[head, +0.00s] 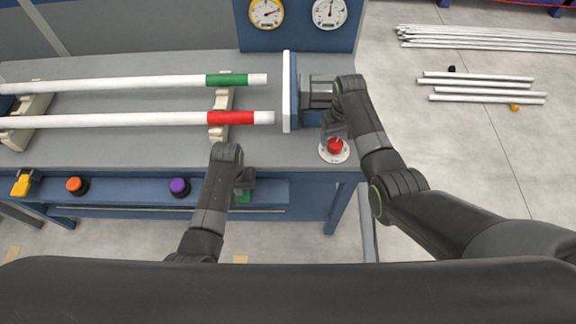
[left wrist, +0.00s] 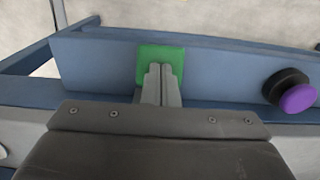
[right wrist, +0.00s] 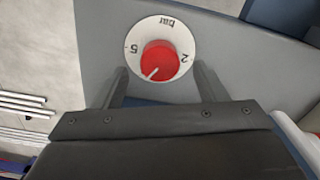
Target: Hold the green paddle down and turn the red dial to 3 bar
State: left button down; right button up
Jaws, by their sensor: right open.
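The red dial (head: 335,145) sits on a round white plate at the bench's front right corner. In the right wrist view the dial (right wrist: 160,61) lies between the spread fingers of my open right gripper (right wrist: 158,88); I cannot tell if they touch it. Its white pointer line points down-left there; "2" stands at its right, "5" at its left. The green paddle (head: 243,195) is on the blue front rail, partly hidden by my left gripper (head: 246,184). In the left wrist view my left gripper's fingers (left wrist: 161,72) are together, against or just before the paddle (left wrist: 146,52).
Two white pipes, with a green band (head: 227,80) and a red band (head: 225,118), lie on cradles left of a white upright plate (head: 289,92). Orange (head: 75,185) and purple (head: 180,187) knobs are on the front rail. Two gauges (head: 267,12) stand behind. Loose pipes (head: 486,88) lie on the floor at right.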

aim_at(336, 143)
jog(key=m, duration=0.3)
jog(key=shift+f, duration=2.5)
